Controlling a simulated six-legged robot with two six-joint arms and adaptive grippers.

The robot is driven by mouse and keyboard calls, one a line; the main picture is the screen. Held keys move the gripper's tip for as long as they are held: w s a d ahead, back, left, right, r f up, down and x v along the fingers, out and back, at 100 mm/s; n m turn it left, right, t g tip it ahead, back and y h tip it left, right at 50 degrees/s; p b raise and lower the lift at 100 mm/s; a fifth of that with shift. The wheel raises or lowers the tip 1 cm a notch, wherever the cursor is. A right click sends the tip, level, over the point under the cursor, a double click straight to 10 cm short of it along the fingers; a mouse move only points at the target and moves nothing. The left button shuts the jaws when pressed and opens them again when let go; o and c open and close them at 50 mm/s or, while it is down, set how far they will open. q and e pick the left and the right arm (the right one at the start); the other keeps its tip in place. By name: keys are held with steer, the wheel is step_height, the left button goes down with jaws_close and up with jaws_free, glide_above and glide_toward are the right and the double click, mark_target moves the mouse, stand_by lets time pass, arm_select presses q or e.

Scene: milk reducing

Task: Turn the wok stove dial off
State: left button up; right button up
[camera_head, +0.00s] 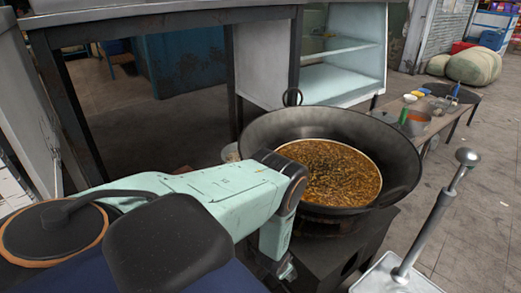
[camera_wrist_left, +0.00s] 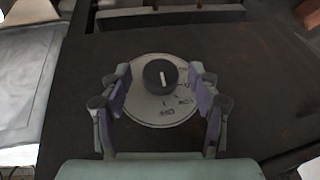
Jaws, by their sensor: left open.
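The stove dial (camera_wrist_left: 161,76) is a round black knob with a white pointer line. It sits on a pale round plate (camera_wrist_left: 150,112) with dark markings on the dark stove front. In the left wrist view my left gripper (camera_wrist_left: 159,84) is open, with one finger on each side of the dial. Gaps show between the fingers and the knob. In the head view my left gripper (camera_head: 284,270) hangs beside the dark stove (camera_head: 345,245), and the dial cannot be made out there. A large black wok (camera_head: 400,160) holding brown food (camera_head: 335,170) stands on the stove. My right gripper is not seen.
A metal lever with a round knob (camera_head: 467,157) rises from a pale metal plate at the lower right. A steel table (camera_head: 170,14) and a glass-sided cabinet stand behind. A low bench with small containers is at the right. Bare floor lies around it.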

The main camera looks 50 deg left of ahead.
arm_select(q)
steer(key=s+r+h+p, duration=0.2)
steer(key=s+r+p, duration=0.1)
steer(key=r, duration=0.5)
steer(key=s+d+r+g+p, duration=0.2)
steer(key=s+d+r, duration=0.4)
steer(key=s, duration=0.3)
steer(key=s+d+r+n+g+p, duration=0.1)
steer(key=s+d+r, duration=0.6)
steer(key=s, duration=0.3)
steer(key=shift+s+d+g+h+p, duration=0.3)
steer(key=shift+d+g+p, duration=0.1)
steer(key=shift+d, duration=0.4)
steer(key=shift+r, duration=0.15)
